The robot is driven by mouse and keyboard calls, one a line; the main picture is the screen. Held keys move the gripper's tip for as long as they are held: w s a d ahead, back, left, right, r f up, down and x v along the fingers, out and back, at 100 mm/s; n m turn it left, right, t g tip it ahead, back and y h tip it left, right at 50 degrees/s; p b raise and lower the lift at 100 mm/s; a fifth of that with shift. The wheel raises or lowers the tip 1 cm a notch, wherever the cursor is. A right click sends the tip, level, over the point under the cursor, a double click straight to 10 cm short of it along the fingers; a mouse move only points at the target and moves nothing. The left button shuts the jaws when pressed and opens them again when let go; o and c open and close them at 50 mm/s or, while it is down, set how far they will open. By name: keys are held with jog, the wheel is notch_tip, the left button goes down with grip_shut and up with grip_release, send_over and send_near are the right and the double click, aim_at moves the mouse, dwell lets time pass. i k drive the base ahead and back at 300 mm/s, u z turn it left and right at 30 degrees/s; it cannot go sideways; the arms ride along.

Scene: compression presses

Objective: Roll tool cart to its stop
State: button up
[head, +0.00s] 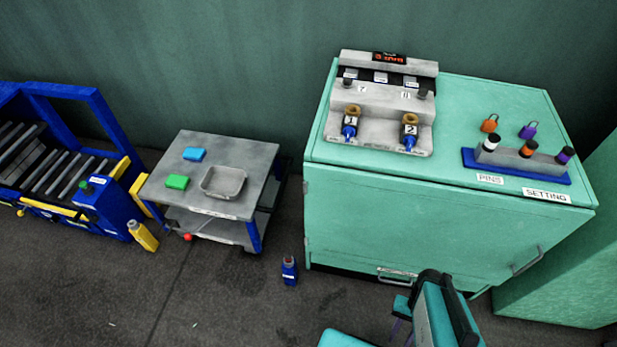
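The tool cart (255,175) stands left of the middle in the head view, between the blue roller frame and the green cabinet. It has a grey top, a lower shelf (215,228) and blue legs. A blue block, a green block and a grey tray (224,181) rest on its top. A red knob (187,237) shows low at its front left. A yellow upright part (139,187) is close by its left edge; I cannot tell whether they touch or whether this is the stop. Parts of my arm show at the bottom right, but my gripper's fingers are not visible.
A blue roller frame (118,213) stands at the left. A yellow bottle (143,236) and a blue bottle (289,270) stand on the floor near the cart. The green cabinet (400,215) fills the right. Floor in front of the cart is mostly clear.

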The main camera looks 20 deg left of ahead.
aim_at(227, 204)
jog(key=z, duration=0.5)
jog(key=k, duration=1.05)
jog(key=u, duration=2.85)
jog(key=i, duration=0.3)
jog(key=z, duration=0.7)
